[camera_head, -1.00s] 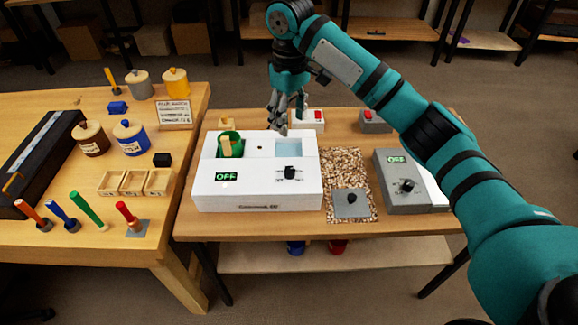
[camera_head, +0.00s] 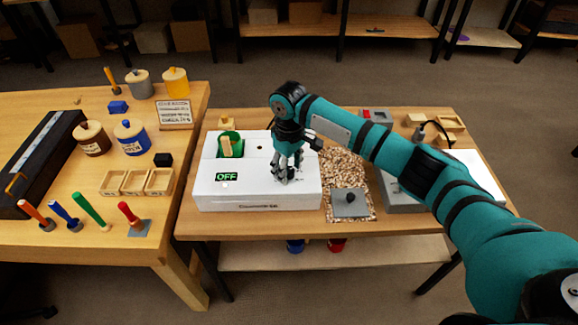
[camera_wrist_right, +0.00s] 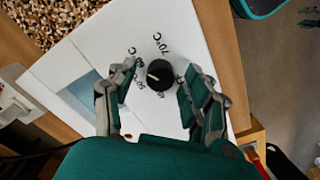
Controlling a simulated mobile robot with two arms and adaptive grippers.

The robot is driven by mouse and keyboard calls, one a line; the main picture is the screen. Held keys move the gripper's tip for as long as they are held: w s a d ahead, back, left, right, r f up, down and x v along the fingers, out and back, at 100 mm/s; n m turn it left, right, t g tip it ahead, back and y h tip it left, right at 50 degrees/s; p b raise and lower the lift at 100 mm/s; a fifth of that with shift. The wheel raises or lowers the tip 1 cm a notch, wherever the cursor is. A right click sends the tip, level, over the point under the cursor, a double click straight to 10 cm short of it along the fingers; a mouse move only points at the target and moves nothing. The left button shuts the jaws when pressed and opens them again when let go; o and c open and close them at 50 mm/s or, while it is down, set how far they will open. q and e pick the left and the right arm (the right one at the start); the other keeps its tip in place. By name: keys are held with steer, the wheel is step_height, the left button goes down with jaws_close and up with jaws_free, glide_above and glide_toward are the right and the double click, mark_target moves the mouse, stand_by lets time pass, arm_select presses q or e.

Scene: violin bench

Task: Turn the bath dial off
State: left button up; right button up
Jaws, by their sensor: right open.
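The bath is a white box (camera_head: 245,190) on the right table, with a green display reading OFF (camera_head: 227,176) on its front. Its black dial (camera_wrist_right: 159,74) shows in the right wrist view, ringed by temperature marks including 70°C. My right gripper (camera_head: 286,178) is over the dial, which it hides in the head view. In the right wrist view the gripper (camera_wrist_right: 158,90) is open, with fingers on both sides of the dial and a gap on each side. I cannot tell how far the fingertips are above the panel. My left gripper is not in view.
A green container (camera_head: 231,145) sits in the bath's back left. A bed of brown pellets (camera_head: 342,166) and a grey plate with a black knob (camera_head: 350,203) lie right of it. A grey device (camera_head: 399,197) is partly hidden under my right arm.

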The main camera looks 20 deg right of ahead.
jaws_close()
stand_by(0.4)
